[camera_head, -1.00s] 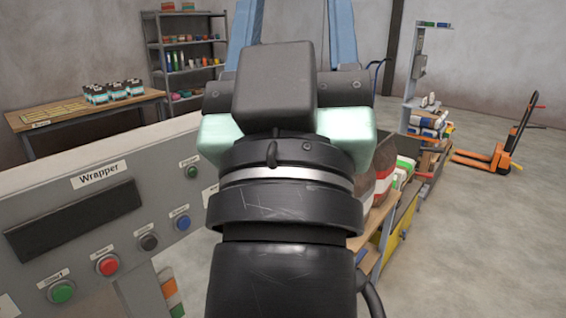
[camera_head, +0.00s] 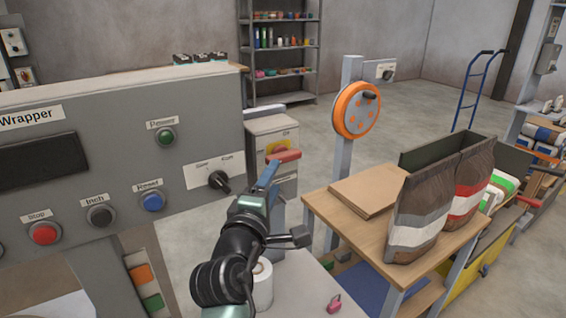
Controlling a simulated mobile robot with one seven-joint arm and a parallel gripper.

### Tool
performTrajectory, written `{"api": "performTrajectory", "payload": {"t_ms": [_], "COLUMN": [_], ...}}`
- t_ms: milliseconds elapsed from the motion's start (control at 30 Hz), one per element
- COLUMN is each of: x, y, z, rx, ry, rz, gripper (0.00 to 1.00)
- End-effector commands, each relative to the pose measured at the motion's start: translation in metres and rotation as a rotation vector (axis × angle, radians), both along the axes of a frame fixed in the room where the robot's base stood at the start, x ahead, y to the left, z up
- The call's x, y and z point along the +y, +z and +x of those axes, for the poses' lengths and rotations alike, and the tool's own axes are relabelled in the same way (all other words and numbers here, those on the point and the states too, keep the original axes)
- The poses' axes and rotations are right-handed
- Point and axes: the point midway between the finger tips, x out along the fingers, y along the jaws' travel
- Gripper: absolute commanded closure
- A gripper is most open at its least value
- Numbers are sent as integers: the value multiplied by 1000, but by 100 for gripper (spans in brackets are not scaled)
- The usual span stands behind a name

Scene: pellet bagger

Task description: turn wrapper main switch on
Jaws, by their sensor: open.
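The grey Wrapper panel (camera_head: 100,130) fills the left side. Beside its right edge stands a grey box (camera_head: 272,124) with a yellow plate (camera_head: 287,142) and a red handle (camera_head: 284,156), which looks like the main switch. My gripper (camera_head: 269,174) reaches up from below, its blue fingers close to the red handle. It is open; I cannot tell whether it touches the handle or has it between the fingers. The handle's mount is partly hidden, and its setting cannot be read.
The panel carries a black selector (camera_head: 219,181), a green Power button (camera_head: 166,136) and a red Stop button (camera_head: 44,233). An orange wheel (camera_head: 356,108) stands on a post to the right. A wooden table (camera_head: 340,212) holds paper bags (camera_head: 418,215). A pink padlock (camera_head: 334,304) lies below.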

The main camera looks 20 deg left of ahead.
Motion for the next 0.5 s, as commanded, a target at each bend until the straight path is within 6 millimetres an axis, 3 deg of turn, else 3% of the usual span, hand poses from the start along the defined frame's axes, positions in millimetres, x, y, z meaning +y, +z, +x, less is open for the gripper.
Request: {"api": "performTrajectory", "payload": {"t_ms": [200, 500], "x": [4, 9], "y": [1, 1], "z": [37, 71], "rx": [-2, -1], "ry": [-1, 0], "rz": [2, 3], "gripper": [45, 45]}}
